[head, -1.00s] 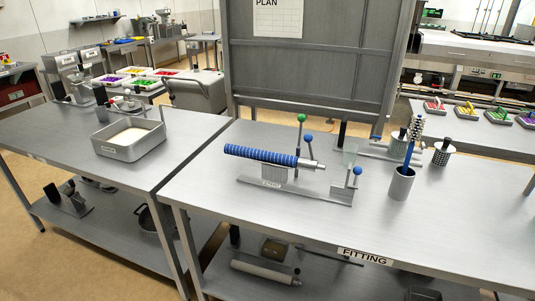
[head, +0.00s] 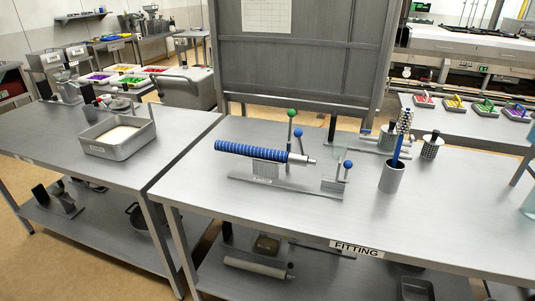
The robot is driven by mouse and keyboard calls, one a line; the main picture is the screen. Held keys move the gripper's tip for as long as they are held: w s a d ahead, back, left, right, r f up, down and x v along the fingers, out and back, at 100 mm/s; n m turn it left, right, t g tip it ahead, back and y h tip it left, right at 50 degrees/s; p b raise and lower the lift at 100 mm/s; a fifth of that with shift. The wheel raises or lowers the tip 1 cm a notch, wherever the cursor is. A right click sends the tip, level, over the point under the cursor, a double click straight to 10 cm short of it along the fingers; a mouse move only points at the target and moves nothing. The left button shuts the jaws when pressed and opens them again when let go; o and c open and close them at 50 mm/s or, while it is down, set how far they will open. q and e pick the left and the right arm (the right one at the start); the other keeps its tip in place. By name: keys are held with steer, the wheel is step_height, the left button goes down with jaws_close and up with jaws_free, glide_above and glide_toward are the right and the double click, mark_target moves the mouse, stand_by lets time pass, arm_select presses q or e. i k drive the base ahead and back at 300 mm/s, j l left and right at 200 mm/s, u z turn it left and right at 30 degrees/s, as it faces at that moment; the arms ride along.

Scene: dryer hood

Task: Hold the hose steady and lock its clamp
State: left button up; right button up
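The blue ribbed hose (head: 250,150) lies roughly level on a grey metal fixture (head: 265,183) on the steel table marked FITTING. Its right end meets a silver metal spigot (head: 302,159). A lever with a green ball (head: 291,113) and one with a blue ball (head: 298,133) stand upright beside the hose's right end; which part is the clamp I cannot tell. Another blue-ball lever (head: 348,165) stands at the fixture's right end, near a small clear plate (head: 341,153). Neither of my grippers is in view.
A grey cup (head: 391,177) holding a blue-handled brush stands right of the fixture. A perforated cylinder (head: 430,146) stands farther right. A metal tray (head: 119,139) sits on the left table. The FITTING table's front (head: 300,220) is clear.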

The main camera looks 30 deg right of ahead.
mark_target(298, 133)
steer(key=i+z, duration=0.15)
steer(key=z, duration=0.7)
